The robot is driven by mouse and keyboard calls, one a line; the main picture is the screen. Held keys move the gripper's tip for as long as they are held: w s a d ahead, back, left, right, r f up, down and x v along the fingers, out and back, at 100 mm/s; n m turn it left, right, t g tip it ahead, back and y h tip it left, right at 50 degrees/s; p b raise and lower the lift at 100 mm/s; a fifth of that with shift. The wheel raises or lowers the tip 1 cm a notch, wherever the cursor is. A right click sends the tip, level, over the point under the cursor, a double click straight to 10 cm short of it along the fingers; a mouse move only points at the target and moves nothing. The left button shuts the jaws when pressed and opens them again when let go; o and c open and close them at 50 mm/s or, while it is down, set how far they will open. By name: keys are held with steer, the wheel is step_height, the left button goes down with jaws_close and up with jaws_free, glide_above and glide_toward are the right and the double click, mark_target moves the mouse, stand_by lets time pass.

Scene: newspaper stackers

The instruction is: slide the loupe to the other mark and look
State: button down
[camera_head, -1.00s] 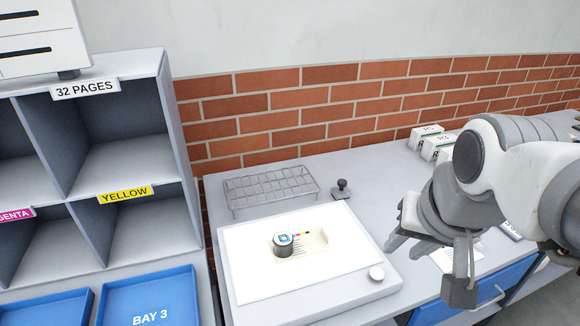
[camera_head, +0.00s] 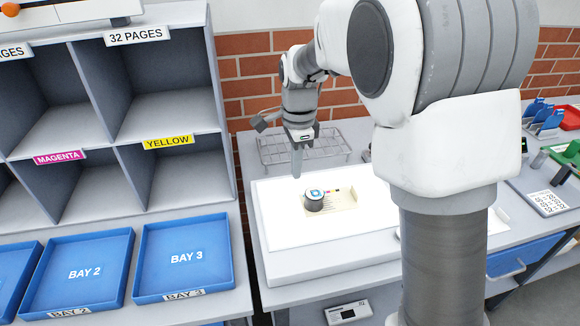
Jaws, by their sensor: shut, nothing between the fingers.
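The loupe (camera_head: 314,201) is a short dark cylinder with a blue and white top. It stands upright on a cream printed card (camera_head: 343,201) that lies on the lit white light table (camera_head: 288,239). Small coloured marks show on the card just right of the loupe; the loupe may hide another mark. My gripper (camera_head: 297,174) is shut and empty. It points down, just above and slightly left of the loupe in the picture. I see no contact with the loupe.
A grey wire rack (camera_head: 268,150) stands behind the light table, partly behind my gripper. My arm hides the table's right part. Blue trays (camera_head: 187,254) and pigeonhole shelves (camera_head: 172,112) stand left. A keypad-like device (camera_head: 547,203) lies right.

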mark_target(326, 204)
steer(key=shift+m, duration=0.5)
steer(key=f, duration=0.4)
steer(key=a+f, duration=0.1)
steer(key=f, duration=0.3)
steer(key=w+a+f, duration=0.1)
steer(key=f, duration=0.3)
steer(key=shift+a+f, duration=0.25)
steer(key=d, duration=0.3)
steer(key=shift+w+d+r, duration=0.1)
steer(key=shift+w+d, duration=0.1)
steer(key=shift+w, duration=0.15)
steer(key=shift+d, duration=0.3)
steer(key=shift+w, duration=0.1)
steer(key=d, duration=0.2)
steer(key=w+d, duration=0.1)
steer(key=d, duration=0.4)
steer(key=shift+w, duration=0.25)
